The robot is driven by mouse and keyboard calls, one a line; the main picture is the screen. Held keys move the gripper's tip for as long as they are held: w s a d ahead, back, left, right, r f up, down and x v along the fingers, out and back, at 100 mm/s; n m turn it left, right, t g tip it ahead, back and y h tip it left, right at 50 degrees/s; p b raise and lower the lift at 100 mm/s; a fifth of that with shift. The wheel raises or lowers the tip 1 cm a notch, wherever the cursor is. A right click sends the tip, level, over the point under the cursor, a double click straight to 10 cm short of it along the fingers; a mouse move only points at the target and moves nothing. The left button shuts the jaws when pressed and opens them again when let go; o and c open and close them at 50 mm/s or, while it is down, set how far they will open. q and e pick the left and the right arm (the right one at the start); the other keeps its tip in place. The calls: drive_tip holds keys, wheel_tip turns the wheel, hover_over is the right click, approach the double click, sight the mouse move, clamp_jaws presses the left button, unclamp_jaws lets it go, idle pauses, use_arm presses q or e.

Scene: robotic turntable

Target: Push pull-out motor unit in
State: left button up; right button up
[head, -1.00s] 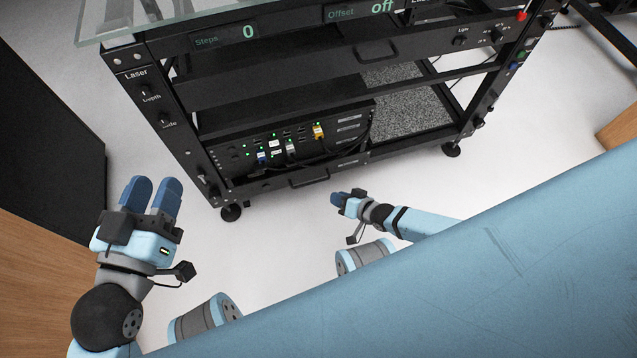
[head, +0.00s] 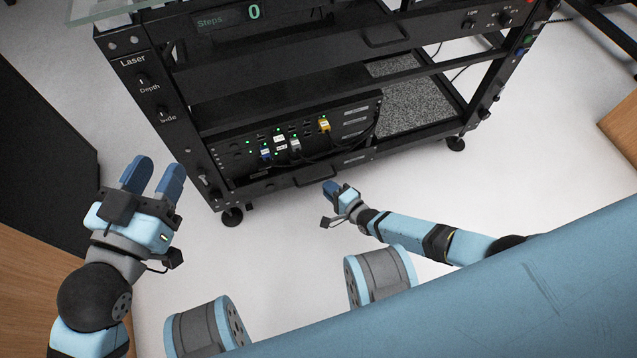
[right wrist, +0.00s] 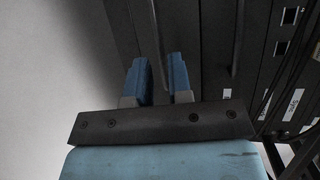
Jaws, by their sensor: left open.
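A black rolling rack (head: 440,150) fills the upper part of the head view. Its low drawer front with a handle (head: 318,174) lies under a panel of plugged cables. A higher black front also has a handle (head: 386,40). I cannot tell for sure which is the motor unit, or how far either sticks out. My right gripper (head: 330,188) is just in front of the low handle, apparently empty. In the right wrist view its two blue fingers (right wrist: 160,80) stand apart before dark rack fronts; contact is unclear. My left gripper (head: 154,178) is open and empty, left of the rack.
Lit ports and cables (head: 290,140) sit above the low drawer. A rack caster (head: 231,216) stands on the floor near my left gripper. A dark cabinet (head: 40,150) and wooden panels are at the left. Light floor between my arms is clear.

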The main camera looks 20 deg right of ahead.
sight(318, 181)
use_arm(q)
drive_tip(key=shift+w+a+r+m+t+h+b, duration=0.4)
drive_tip(key=shift+w+a+r+m+h+b, duration=0.15)
drive_tip(key=shift+m+b, duration=0.45)
use_arm(e)
drive_tip(key=shift+x, duration=2.75)
use_arm(q)
drive_tip(key=shift+d, duration=0.1)
use_arm(e)
clamp_jaws()
